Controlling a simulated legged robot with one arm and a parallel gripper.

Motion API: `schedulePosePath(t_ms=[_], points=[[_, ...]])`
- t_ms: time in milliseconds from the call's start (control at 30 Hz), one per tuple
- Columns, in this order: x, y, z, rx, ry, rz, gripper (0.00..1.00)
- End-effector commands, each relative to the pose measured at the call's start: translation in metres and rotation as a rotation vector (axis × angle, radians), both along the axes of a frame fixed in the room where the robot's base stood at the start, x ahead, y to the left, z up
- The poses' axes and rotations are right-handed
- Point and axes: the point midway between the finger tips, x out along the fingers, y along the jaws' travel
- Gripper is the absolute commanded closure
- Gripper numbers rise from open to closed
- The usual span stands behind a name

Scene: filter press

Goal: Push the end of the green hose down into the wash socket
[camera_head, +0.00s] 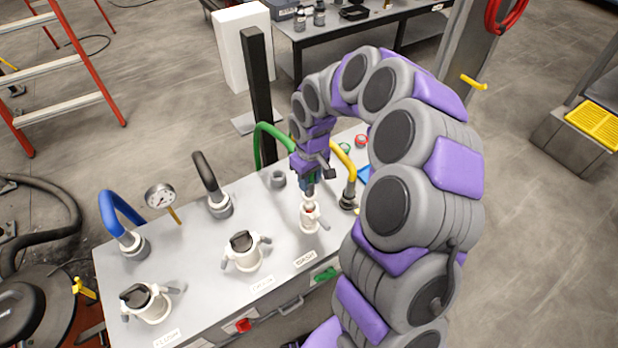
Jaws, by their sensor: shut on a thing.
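The green hose (259,140) rises from the grey bench top and arches over to the right, where it passes behind my gripper. My gripper (308,187) points down at the right end of the bench and is shut on the hose's end. The white wash socket (311,218), with small side levers, stands directly below it, behind the WASH label (306,259). The hose end is mostly hidden by the fingers. It is over or at the socket mouth; I cannot tell whether it is inside.
Two more white sockets with dark caps, the middle one (246,260) and the left one (152,308), stand along the bench (200,265). Blue (117,206), black (206,171) and yellow (345,157) hoses stand behind. A gauge (160,197) and a black post (258,90) rise nearby.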

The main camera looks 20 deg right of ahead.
Motion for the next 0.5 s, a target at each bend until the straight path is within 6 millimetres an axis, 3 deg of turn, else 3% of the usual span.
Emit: schedulePosePath(t_ms=[500], points=[[0.0005,-0.0001,-0.0072,0.000,-0.001,0.000,1.00]])
